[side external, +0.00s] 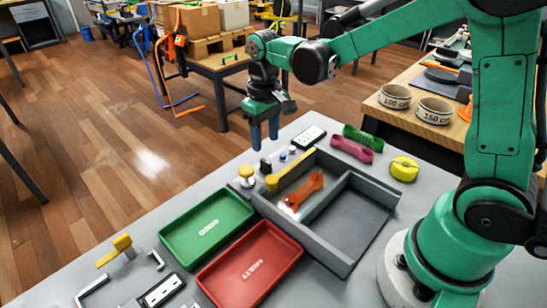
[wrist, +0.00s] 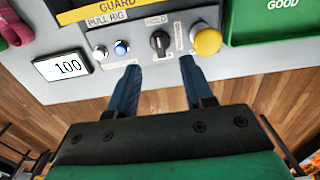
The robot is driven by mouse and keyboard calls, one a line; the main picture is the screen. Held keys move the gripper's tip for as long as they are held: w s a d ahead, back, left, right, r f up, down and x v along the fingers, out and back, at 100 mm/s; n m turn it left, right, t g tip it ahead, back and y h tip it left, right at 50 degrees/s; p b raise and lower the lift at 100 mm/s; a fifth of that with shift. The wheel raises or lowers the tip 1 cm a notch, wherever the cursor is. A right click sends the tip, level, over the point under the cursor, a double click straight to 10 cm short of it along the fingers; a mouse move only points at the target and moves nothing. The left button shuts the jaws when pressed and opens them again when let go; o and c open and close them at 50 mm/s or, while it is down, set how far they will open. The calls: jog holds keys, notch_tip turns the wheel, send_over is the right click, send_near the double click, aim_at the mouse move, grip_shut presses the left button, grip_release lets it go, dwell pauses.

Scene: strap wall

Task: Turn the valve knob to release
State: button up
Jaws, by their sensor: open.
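The valve knob (wrist: 160,42) is a small black rotary knob on the grey table, and it also shows in the side view (side external: 265,166). Small labels sit beside it, too blurred to read surely. My gripper (wrist: 160,64) is open, with its two blue fingers apart and nothing between them. In the wrist view the knob appears just beyond the fingertips, between their lines. In the side view my gripper (side external: 265,144) points down above the table's far edge, near the knob and apart from it.
A yellow mushroom button (wrist: 207,41) stands close right of the knob; blue (wrist: 121,47) and silver (wrist: 100,52) buttons lie left. A display (wrist: 67,67) seems to read -100. The yellow guard bar (side external: 290,170) crosses a grey frame holding an orange strap (side external: 305,190). Green (side external: 207,228) and red (side external: 250,267) trays lie nearby.

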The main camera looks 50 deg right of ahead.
aim_at(266, 161)
jog(key=shift+f, duration=2.8)
grip_shut()
